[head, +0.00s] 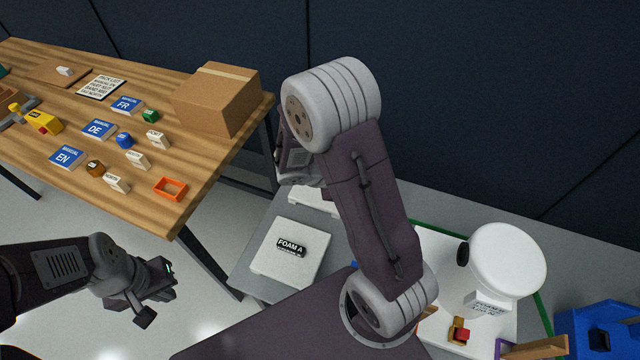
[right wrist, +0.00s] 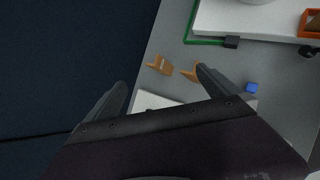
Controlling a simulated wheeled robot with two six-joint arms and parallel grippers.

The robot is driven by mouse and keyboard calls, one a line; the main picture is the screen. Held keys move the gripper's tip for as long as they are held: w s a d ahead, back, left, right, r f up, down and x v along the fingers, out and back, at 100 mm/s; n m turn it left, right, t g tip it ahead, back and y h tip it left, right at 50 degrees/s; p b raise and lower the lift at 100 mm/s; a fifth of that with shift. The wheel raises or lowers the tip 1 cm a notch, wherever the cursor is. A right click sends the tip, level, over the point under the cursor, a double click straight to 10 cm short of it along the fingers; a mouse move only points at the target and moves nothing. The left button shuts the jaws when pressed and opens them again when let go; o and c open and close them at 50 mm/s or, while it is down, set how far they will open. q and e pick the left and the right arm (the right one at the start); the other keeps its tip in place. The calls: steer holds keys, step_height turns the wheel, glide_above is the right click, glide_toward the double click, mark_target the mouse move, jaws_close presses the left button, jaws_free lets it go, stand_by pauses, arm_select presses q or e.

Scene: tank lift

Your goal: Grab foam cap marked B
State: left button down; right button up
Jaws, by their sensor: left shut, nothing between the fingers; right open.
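A white foam block labelled FOAM A (head: 270,262) lies on the grey table in the head view. A second white block (head: 312,197) lies behind it, mostly hidden by my right arm; no letter B is readable on it. In the right wrist view a white block (right wrist: 150,103) shows just beyond my right gripper (right wrist: 160,85), partly covered by the gripper body. That gripper is open, with nothing seen between its fingers. In the head view its fingers are hidden. My left gripper (head: 158,293) is shut and empty, low at the left, away from the blocks.
A wooden table (head: 215,160) at the left holds a cardboard box (head: 222,97), manuals and small parts. At the right, a white round object (head: 508,258) stands on a white board edged in green, near a blue bin (head: 600,325). Orange brackets (right wrist: 160,66) lie near the right gripper.

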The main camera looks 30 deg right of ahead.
steer(key=w+f+n+t+h+b, duration=0.1)
steer(key=w+f+n+t+h, duration=0.1)
steer(key=w+f+n, duration=0.25)
steer(key=n+t+y+b, duration=0.1)
steer(key=n+t+b, duration=0.3)
steer(key=n, duration=0.5)
glide_above(319, 194)
steer(key=s+a, duration=0.2)
steer(key=shift+m+t, duration=0.25)
steer(key=shift+t, duration=0.45)
step_height(319, 194, down, 12)
steer(key=shift+r+p, duration=0.1)
steer(key=shift+p, duration=0.3)
steer(key=shift+w+a+f+y, duration=0.1)
steer(key=shift+a+f+y, duration=0.1)
steer(key=shift+f+y, duration=0.1)
steer(key=shift+d, duration=0.1)
steer(key=x, duration=0.3)
steer(key=shift+w+d, duration=0.1)
steer(key=shift+d, duration=0.05)
steer(key=shift+b+x, duration=0.35)
steer(key=shift+x, duration=2.45)
steer(key=shift+w+r, duration=0.15)
steer(key=shift+r, duration=0.15)
steer(key=c, duration=1.4)
